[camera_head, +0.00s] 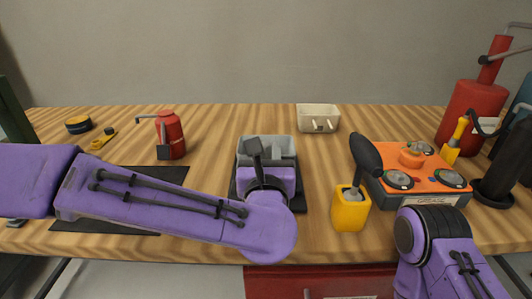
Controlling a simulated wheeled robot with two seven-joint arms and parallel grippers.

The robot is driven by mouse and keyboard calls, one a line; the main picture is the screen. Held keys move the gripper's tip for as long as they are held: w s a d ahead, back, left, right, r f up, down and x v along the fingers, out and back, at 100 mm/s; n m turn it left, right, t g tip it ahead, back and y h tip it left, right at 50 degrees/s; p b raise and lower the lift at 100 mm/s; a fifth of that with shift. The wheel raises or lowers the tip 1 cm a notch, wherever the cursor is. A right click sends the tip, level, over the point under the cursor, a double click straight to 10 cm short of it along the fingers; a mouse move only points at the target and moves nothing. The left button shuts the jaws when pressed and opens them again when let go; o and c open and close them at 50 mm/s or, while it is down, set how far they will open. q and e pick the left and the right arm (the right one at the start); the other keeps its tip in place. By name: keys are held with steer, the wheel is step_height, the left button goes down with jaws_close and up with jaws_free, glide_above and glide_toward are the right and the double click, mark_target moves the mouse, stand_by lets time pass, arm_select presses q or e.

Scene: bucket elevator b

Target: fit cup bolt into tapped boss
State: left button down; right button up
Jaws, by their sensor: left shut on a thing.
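My left arm reaches in from the left, and its gripper (255,148) is at the grey open bin (265,143) near the middle of the table. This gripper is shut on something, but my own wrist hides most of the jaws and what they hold. I cannot make out the cup bolt or the tapped boss. Part of my right arm shows at the lower right; its gripper is not in view.
A yellow holder (350,213) with a black-headed tool (366,154) stands right of the bin. An orange-topped unit (393,158) is further right, before a large red cylinder (470,112). A red can (170,134) stands left; a cream bin (318,112) sits behind.

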arm_select(q)
steer(key=shift+f+b, duration=0.4)
steer(key=shift+f, duration=0.05)
steer(key=c, duration=0.8)
jaws_free()
steer(key=s, duration=1)
steer(key=shift+s+b, duration=0.3)
steer(key=shift+b, duration=0.15)
